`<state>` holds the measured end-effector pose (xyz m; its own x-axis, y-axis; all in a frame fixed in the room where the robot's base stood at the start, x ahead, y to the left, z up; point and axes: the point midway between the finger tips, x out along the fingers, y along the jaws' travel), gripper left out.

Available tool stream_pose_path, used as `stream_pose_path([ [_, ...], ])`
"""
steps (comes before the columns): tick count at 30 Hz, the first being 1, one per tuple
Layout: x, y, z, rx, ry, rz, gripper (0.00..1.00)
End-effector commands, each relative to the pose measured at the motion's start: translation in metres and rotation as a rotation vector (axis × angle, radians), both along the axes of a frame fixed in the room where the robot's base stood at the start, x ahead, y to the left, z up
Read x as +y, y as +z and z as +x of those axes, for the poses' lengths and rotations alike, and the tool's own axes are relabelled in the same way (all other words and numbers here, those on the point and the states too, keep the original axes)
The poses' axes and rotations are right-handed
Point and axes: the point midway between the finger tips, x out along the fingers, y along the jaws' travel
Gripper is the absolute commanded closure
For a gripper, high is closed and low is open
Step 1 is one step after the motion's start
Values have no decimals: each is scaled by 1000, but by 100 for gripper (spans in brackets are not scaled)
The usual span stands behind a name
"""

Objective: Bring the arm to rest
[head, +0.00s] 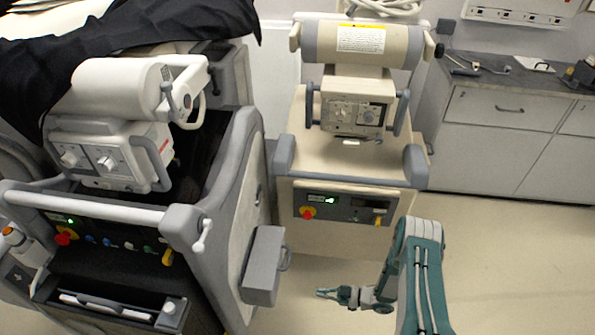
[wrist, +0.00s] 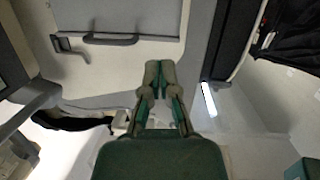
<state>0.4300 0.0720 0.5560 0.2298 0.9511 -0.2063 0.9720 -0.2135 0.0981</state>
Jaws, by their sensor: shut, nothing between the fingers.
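My gripper (head: 322,293) is at the lower middle of the head view, at the end of my teal and grey arm. It points left, above the pale floor and in front of the beige cart. In the wrist view my gripper (wrist: 158,68) has its two fingertips together, with nothing between them. My arm is bent, with its elbow raised at the right of the gripper. The arm's lower part runs out of the bottom of the head view.
A large grey and white cart (head: 231,190), partly under a black cover (head: 130,32), stands at left. A grey box (head: 262,268) juts from its side near my gripper. A beige cart (head: 345,165) stands behind. Drawers (head: 505,110) line the back right. Floor (head: 500,260) at right is clear.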

Motion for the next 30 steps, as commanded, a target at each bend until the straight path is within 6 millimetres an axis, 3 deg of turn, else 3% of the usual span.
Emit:
stream_pose_path([
  [8,-23,54,79,-62,-127,-228,100],
  [12,-41,96,121,-84,-228,-361,100],
  [18,-66,164,165,-97,-391,-520,100],
  [24,-89,240,188,-89,-563,-644,100],
  [30,-109,316,188,-52,-743,-727,100],
])
